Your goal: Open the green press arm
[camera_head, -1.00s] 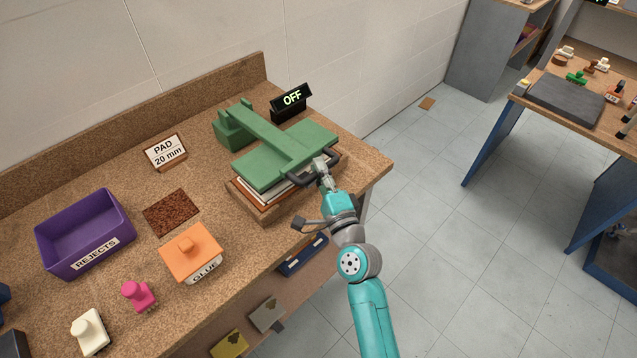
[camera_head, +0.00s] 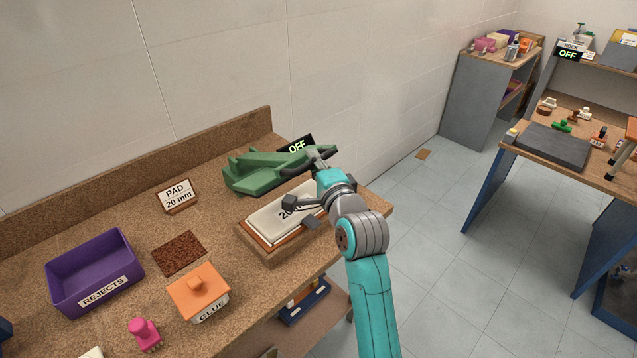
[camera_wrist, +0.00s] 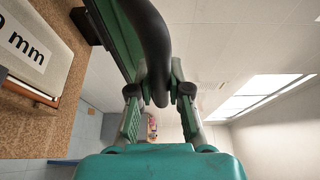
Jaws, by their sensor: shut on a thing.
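My gripper (camera_head: 318,153) is shut on this handle. In the wrist view the dark handle (camera_wrist: 150,40) passes between the fingers of my gripper (camera_wrist: 158,95), with the green arm (camera_wrist: 112,35) to the left. My arm hides the right part of the pad.
A black OFF sign (camera_head: 302,143) stands behind the press arm. A PAD 20 mm sign (camera_head: 177,196), a brown square (camera_head: 180,253), an orange GLUE block (camera_head: 198,292), a pink stamp (camera_head: 145,335) and a purple REJECTS bin (camera_head: 95,275) are to the left. Open floor lies right.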

